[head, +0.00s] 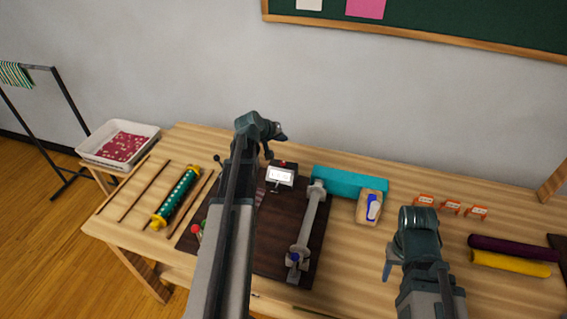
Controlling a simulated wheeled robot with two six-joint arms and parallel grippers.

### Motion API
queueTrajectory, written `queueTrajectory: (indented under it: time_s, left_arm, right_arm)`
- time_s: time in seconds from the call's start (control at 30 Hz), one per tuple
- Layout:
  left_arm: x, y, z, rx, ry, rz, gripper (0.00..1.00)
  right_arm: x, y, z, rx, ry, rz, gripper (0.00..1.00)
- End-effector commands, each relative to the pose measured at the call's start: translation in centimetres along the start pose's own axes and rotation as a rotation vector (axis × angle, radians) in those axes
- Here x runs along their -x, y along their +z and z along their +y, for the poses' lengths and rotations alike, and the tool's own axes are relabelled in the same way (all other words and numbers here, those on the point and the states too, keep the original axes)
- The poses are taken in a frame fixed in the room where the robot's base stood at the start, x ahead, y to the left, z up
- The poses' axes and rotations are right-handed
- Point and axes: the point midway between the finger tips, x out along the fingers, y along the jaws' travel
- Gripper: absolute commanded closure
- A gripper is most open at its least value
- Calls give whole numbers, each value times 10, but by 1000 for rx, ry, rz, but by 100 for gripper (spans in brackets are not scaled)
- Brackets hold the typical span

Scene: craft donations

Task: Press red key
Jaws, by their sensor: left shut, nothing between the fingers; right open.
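A small dark device with a white screen (280,176) stands at the back of a dark brown board on the table. A small red spot (283,162) shows at the device's upper edge; I cannot tell whether it is the red key. My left gripper (269,154) is shut and empty, pointing down just left of the device; I cannot tell if it touches it. A small red knob (196,229) shows at the board's left, partly behind my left arm. My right gripper (388,270) is open and empty over the table, right of the board.
A grey roller-like bar (305,228) lies on the board (262,261). A teal block (337,181) and a wooden piece with a blue part (370,206) are to its right. Small orange cards (450,207) and fabric rolls (512,248) lie farther right. A green cylinder (176,198) lies left.

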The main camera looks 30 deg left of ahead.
Motion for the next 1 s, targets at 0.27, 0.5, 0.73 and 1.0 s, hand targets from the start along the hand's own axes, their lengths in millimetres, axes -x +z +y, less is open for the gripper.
queueTrajectory:
  time_s: [0.27, 0.5, 0.73, 1.0]
  left_arm:
    - [-21, 15, -15, 0, 0, 0, 100]
    - [-44, 32, -32, 0, 0, 0, 100]
    - [-59, 43, -43, 0, 0, 0, 100]
    - [-59, 43, -43, 0, 0, 0, 100]
  right_arm:
    - [-30, -2, -3, 0, 0, 0, 50]
    - [-63, -4, -6, 0, 0, 0, 50]
    - [-84, -5, -8, 0, 0, 0, 50]
    - [-84, -5, -8, 0, 0, 0, 50]
